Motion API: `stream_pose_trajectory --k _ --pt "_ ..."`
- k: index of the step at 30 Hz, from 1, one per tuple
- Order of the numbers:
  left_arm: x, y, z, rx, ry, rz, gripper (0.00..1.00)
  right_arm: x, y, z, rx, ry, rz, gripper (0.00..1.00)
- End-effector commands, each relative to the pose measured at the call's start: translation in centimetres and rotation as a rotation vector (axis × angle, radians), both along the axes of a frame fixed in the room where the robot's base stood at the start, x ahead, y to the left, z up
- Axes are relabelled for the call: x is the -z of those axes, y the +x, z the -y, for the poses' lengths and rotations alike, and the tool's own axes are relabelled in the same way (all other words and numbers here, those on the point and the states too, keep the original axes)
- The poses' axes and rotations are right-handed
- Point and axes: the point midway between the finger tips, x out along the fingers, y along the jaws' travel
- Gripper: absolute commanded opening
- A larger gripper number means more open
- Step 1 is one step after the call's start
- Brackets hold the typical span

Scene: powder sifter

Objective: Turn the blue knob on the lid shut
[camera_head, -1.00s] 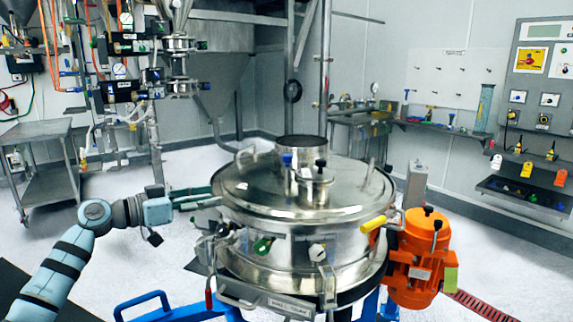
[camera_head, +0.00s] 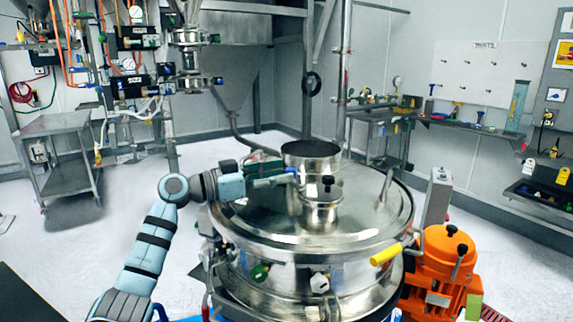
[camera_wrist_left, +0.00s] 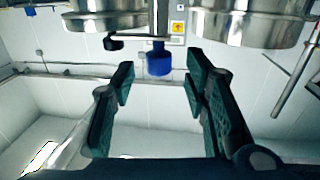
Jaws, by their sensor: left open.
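The blue knob (camera_wrist_left: 159,62) shows in the left wrist view on a metal stem, near the top centre. My left gripper (camera_wrist_left: 161,82) is open there, with one dark green finger on each side. The knob appears between or just beyond the fingertips, with clear gaps on both sides. In the head view my left gripper (camera_head: 272,174) reaches in from the left, over the round steel lid (camera_head: 250,212). It largely hides the knob there, beside the small capped port (camera_head: 322,204) and the tall open collar (camera_head: 311,160). My right gripper is not in view.
A raised handle (camera_head: 386,184) stands at the lid's right side. A yellow-gripped lever (camera_head: 385,254) and an orange motor (camera_head: 445,268) are at the vessel's right. A steel cart (camera_head: 70,178) stands at the left. Open floor lies between the cart and the vessel.

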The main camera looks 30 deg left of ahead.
Motion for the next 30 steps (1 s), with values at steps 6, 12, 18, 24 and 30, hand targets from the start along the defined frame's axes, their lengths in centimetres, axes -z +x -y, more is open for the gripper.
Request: stream_pose_trajectory --k 6,12,18,24,30 --pt "0.0 1.9 1.5 -0.001 0.0 0.0 0.41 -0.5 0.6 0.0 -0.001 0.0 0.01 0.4" --pt "0.1 2.1 1.6 -0.001 0.001 -0.001 0.41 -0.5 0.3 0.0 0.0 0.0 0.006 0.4" --pt "0.1 2.0 1.6 -0.001 0.001 -0.001 0.19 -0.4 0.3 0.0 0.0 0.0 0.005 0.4" --pt "0.1 2.0 1.5 -0.001 0.001 -0.001 0.0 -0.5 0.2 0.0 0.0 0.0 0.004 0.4" --pt "0.0 2.0 1.6 -0.022 0.002 0.0 0.0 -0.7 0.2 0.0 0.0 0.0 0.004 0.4"
